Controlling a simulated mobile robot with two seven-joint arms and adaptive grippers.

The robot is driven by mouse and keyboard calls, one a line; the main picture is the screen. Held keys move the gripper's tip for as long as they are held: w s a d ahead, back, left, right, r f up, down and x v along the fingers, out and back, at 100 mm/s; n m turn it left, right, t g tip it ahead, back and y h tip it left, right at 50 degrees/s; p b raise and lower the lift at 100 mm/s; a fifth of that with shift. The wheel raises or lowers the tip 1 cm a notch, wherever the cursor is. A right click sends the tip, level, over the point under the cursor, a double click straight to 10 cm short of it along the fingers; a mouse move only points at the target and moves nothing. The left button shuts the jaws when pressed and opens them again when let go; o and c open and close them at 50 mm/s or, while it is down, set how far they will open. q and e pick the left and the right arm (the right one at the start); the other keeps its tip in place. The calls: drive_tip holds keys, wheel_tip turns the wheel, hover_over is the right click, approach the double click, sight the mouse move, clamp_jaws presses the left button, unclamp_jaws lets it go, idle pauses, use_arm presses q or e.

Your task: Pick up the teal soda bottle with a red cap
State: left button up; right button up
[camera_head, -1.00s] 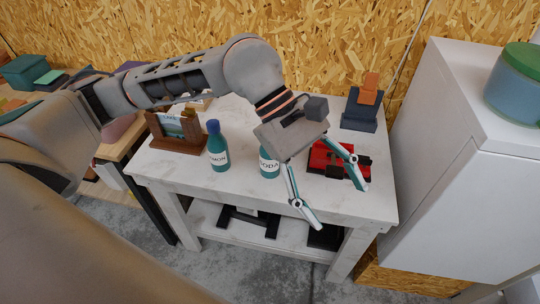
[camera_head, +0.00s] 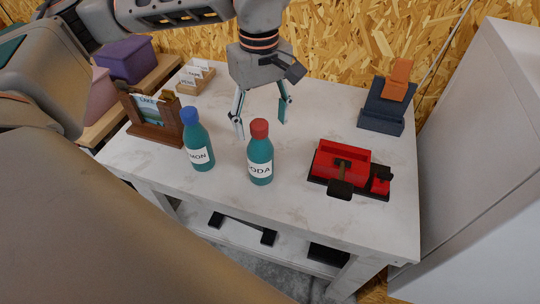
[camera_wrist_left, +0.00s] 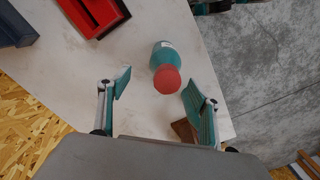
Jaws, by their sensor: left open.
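The teal soda bottle with a red cap (camera_head: 260,155) stands upright on the white bench top (camera_head: 285,225), near its front edge. It also shows in the left wrist view (camera_wrist_left: 163,55), seen from above with its red cap toward the camera. My left gripper (camera_head: 261,120) is open and empty, behind the bottle in the head view. In the left wrist view its fingers (camera_wrist_left: 155,90) are spread wide, and the bottle lies beyond the fingertips, between their lines and apart from both. My right gripper is not in view.
A teal bottle with a blue cap (camera_head: 198,142) stands just left of the soda bottle. A red vise-like tool (camera_head: 342,160) sits to the right. A brown wooden rack (camera_head: 150,125) is at left, a card box (camera_head: 193,78) behind, and dark blue blocks (camera_head: 383,110) at back right.

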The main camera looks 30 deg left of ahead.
sight(260, 148)
use_arm(q)
drive_tip(key=shift+w+f, duration=0.1)
drive_tip(key=shift+f, duration=0.4)
drive_tip(key=shift+s+f, duration=0.3)
drive_tip(key=shift+f, duration=0.4)
drive_tip(key=f, duration=0.3)
drive_tip(key=s+f, duration=0.1)
drive_tip(key=f, duration=0.1)
drive_tip(key=shift+d+b, duration=0.1)
drive_tip(key=shift+b, duration=0.2)
drive_tip(key=shift+w+f, duration=0.15)
drive_tip(key=shift+f, duration=0.15)
drive_tip(key=c, duration=1.2)
